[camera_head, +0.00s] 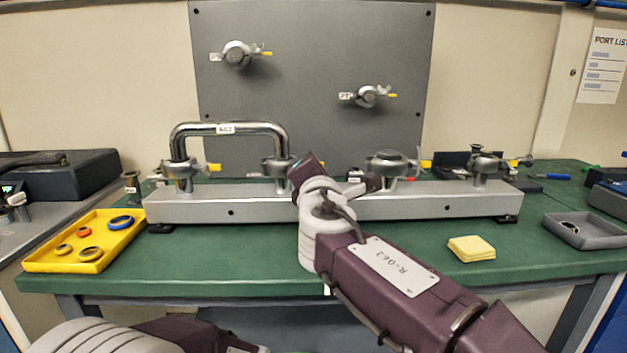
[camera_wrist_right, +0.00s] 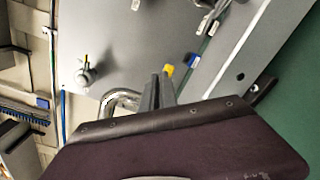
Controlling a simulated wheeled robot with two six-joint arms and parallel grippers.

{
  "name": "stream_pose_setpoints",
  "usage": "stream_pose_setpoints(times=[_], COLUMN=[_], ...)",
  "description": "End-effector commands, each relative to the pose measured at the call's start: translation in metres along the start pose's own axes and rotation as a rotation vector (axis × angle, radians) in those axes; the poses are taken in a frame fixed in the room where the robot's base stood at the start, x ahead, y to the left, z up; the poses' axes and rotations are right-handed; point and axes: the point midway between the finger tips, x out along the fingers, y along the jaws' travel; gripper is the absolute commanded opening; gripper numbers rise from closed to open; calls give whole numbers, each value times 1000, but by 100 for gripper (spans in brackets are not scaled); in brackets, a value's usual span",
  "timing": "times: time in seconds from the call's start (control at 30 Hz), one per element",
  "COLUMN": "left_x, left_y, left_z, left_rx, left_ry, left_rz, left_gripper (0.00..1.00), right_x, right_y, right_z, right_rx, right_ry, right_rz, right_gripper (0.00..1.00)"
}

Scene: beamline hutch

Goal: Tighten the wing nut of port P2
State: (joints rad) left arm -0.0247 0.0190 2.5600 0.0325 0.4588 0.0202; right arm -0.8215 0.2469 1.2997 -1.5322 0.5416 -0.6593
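Port labels are too small to read surely, so I cannot tell which port is P2. On the grey upright panel, one clamped port (camera_head: 237,55) sits upper left and another (camera_head: 367,96) lower right, each with a yellow-tipped part. More clamped fittings stand on the silver rail (camera_head: 430,205), including a wide capped one (camera_head: 388,163) and a right-hand one (camera_head: 485,164). My right gripper (camera_head: 335,178) is in front of the rail's middle, hiding part of it. In the right wrist view its fingers (camera_wrist_right: 162,92) look close together; their gap is unclear. My left gripper is out of view.
A chrome U-pipe (camera_head: 228,129) rises from the rail's left half. A yellow tray (camera_head: 50,262) with several rings lies left on the green bench (camera_head: 200,265). Yellow pads (camera_head: 471,248) and a grey tray (camera_head: 597,235) lie right. The bench front is mostly clear.

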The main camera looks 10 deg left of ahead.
Motion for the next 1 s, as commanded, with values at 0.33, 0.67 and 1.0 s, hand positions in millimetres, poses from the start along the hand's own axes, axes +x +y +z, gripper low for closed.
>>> stream_pose_setpoints(times=[0.33, 0.67, 1.0], left_x=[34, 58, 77], left_y=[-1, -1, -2], left_z=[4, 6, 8], left_rx=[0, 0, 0], left_ry=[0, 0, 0], left_rz=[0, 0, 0], left_gripper=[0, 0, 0], right_x=[0, 0, 1], right_y=[-10, -15, -19], right_z=[-5, -7, -11], right_rx=[328, 640, 941], right_ry=[1, 1, 1], right_rz=[-2, -2, -5], right_gripper=[0, 0, 0])
